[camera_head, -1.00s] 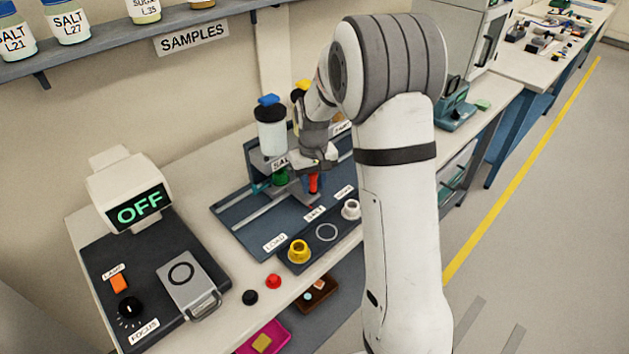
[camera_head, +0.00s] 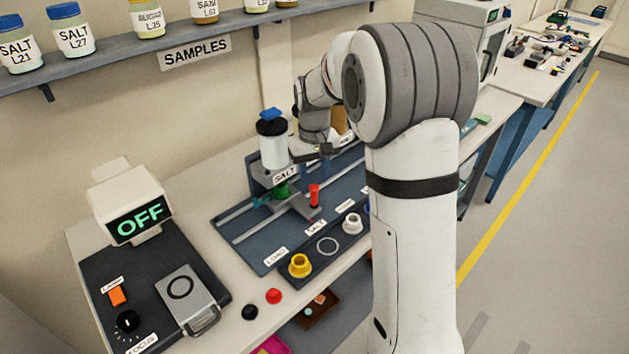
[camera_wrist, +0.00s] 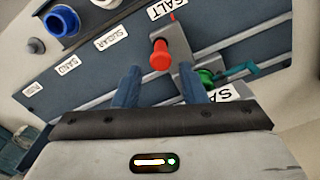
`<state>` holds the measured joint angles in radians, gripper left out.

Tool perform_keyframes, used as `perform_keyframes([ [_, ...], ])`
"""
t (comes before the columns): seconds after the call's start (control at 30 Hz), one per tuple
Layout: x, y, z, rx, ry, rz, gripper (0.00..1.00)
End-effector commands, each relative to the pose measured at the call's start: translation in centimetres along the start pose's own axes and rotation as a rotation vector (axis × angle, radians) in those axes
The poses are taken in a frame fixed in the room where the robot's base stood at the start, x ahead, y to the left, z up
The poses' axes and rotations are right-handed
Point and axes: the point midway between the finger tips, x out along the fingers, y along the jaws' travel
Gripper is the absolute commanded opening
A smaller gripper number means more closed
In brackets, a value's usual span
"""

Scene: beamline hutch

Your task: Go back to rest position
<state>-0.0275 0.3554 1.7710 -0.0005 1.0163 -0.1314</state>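My gripper (camera_head: 322,152) is raised above the dark blue board (camera_head: 243,238) on the bench, beside the clear SALT dispenser (camera_head: 272,150) with its blue cap. In the wrist view its two blue fingers (camera_wrist: 160,90) are apart with nothing held between them. A red peg-like handle (camera_head: 314,195) stands on the grey bracket below the dispenser. It also shows in the wrist view (camera_wrist: 159,55), ahead of the fingers and apart from them. A green part (camera_head: 281,188) sits under the dispenser. My arm hides the board's right end.
A shelf (camera_head: 110,67) of labelled jars runs along the wall above. The OFF display unit (camera_head: 139,216) stands at left. A yellow cup (camera_head: 300,265) and a white cup (camera_head: 352,223) sit on the front strip. Open floor (camera_head: 540,240) lies to the right.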

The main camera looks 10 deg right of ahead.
Motion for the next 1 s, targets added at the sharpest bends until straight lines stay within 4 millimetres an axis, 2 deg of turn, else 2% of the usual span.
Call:
perform_keyframes([
  [0.37, 0.0, 0.0, 0.0, 0.0, 0.0, 0.0, 0.38],
  [0.47, -0.5, -0.1, 0.6, 0.004, 0.006, 0.001, 0.38],
  [0.53, -1.4, -0.1, 1.7, 0.01, 0.018, 0.002, 0.38],
  [0.67, -3.7, -0.4, 5.3, 0.031, 0.055, 0.007, 0.38],
  [0.8, -5.8, -0.9, 10.4, 0.061, 0.101, 0.012, 0.38],
  [1.0, -7.0, -1.7, 17.7, 0.102, 0.164, 0.017, 0.38],
])
